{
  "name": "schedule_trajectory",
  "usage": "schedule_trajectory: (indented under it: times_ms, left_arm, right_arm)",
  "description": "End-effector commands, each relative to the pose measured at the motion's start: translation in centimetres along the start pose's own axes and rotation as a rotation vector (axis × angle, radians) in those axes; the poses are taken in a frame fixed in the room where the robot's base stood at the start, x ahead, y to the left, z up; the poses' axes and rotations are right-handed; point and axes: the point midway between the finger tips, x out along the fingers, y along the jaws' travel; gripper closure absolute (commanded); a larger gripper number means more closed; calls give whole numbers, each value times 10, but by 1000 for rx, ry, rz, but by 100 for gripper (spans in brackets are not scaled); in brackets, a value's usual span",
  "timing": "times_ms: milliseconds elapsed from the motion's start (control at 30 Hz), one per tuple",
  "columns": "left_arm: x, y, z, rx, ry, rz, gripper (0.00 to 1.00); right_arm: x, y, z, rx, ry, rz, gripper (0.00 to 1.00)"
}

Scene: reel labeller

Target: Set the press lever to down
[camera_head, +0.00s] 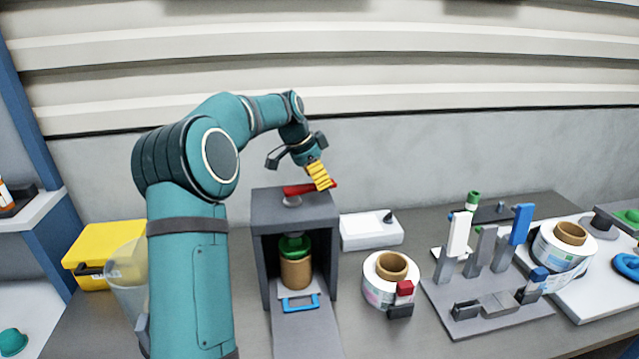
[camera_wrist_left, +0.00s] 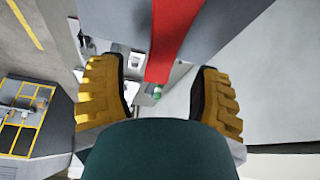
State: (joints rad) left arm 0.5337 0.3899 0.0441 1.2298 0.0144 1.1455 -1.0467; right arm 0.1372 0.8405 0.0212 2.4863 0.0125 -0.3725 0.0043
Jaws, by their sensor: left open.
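The press (camera_head: 263,225) is a grey open-fronted box on the bench. Its red lever (camera_head: 298,189) lies across the top above a round grey part, looking close to level in the head view. My left gripper (camera_head: 318,176), with yellow ribbed fingers, is over the right part of the lever and hides some of it. In the left wrist view the red lever (camera_wrist_left: 172,40) runs between the open fingers of the left gripper (camera_wrist_left: 158,75), with a gap on each side. My right gripper is not in view.
A brown reel core with a green top (camera_head: 295,265) stands inside the press. A white box (camera_head: 370,232), a label reel (camera_head: 375,290) and a grey fixture plate (camera_head: 490,320) with upright posts stand to the right. A yellow case (camera_head: 95,245) is at the left. The wall is behind.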

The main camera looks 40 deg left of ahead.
Motion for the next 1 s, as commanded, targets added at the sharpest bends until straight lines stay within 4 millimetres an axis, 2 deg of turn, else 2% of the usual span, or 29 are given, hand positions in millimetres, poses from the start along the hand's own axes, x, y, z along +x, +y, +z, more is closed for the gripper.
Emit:
schedule_trajectory:
  times_ms: [200, 500, 567, 600, 700, 1000]
  left_arm:
    - [15, 0, 0, 0, 0, 0, 36]
    - [16, 0, 0, 0, 0, 0, 34]
    - [16, 0, 0, 0, 0, 0, 55]
    - [16, 0, 0, 0, 0, 0, 69]
    - [16, 0, 0, 0, 0, -1, 100]
    - [16, 0, 1, 0, 0, 1, 100]
  right_arm:
    - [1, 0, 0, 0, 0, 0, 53]
    - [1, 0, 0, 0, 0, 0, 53]
    - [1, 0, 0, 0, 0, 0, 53]
    - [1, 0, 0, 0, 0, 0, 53]
    - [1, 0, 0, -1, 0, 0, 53]
    - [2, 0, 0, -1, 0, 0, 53]
